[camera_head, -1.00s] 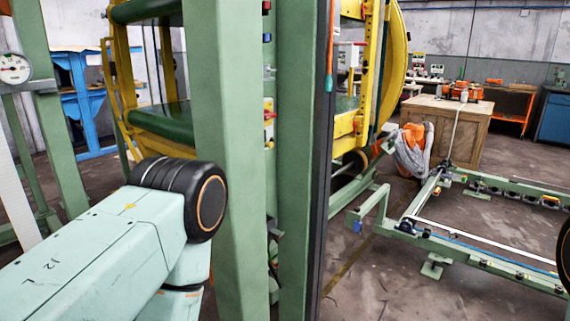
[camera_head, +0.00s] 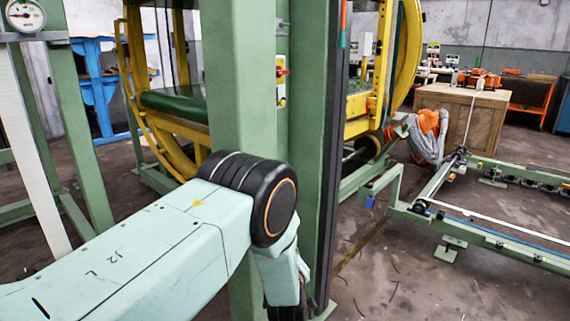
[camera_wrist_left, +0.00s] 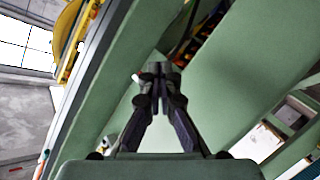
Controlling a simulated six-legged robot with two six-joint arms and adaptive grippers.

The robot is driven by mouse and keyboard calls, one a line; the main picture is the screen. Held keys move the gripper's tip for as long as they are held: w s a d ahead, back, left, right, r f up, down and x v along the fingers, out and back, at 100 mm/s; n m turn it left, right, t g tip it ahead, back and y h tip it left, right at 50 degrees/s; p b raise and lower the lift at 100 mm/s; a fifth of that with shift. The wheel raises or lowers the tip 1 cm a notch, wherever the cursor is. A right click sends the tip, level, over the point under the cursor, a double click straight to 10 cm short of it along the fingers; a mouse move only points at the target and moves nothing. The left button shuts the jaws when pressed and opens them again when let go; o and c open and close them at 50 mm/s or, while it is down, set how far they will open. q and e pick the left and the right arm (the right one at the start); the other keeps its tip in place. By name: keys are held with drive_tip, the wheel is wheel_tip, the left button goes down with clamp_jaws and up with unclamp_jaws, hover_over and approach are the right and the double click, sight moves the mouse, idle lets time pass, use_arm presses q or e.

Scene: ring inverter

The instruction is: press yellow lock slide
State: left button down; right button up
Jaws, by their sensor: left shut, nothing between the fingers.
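I cannot pick out the yellow lock slide for certain in either view. In the head view, a small yellow box with a red knob (camera_head: 281,72) sits on the green post (camera_head: 240,75). My left arm comes in from the left, and its elbow is in front of the post's lower part. The left gripper's fingers are out of the head view. In the left wrist view, my left gripper (camera_wrist_left: 158,75) is shut and empty, its tips in front of green beams (camera_wrist_left: 225,80). I cannot tell whether they touch. My right gripper is in neither view.
A yellow ring frame (camera_head: 408,50) with green rollers (camera_head: 175,103) stands behind the posts. A low green rail frame (camera_head: 490,235) lies at the right. A wooden crate (camera_head: 462,115) stands beyond it. Bare floor (camera_head: 375,280) shows between post and rails.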

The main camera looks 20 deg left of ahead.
use_arm(q)
drive_tip(key=w+a+r+n+y+b, duration=0.1)
drive_tip(key=w+r+n+y, duration=0.2)
drive_tip(key=r+n+y, duration=0.4)
drive_tip(key=w+r+n+y+b, duration=0.2)
drive_tip(key=r+n+y, duration=0.4)
drive_tip(key=r+n, duration=1.1)
drive_tip(key=shift+w+a+r+t+y, duration=0.3)
drive_tip(key=shift+w+a+r+y, duration=0.1)
drive_tip(key=shift+w+r, duration=0.4)
drive_tip(key=shift+r, duration=0.1)
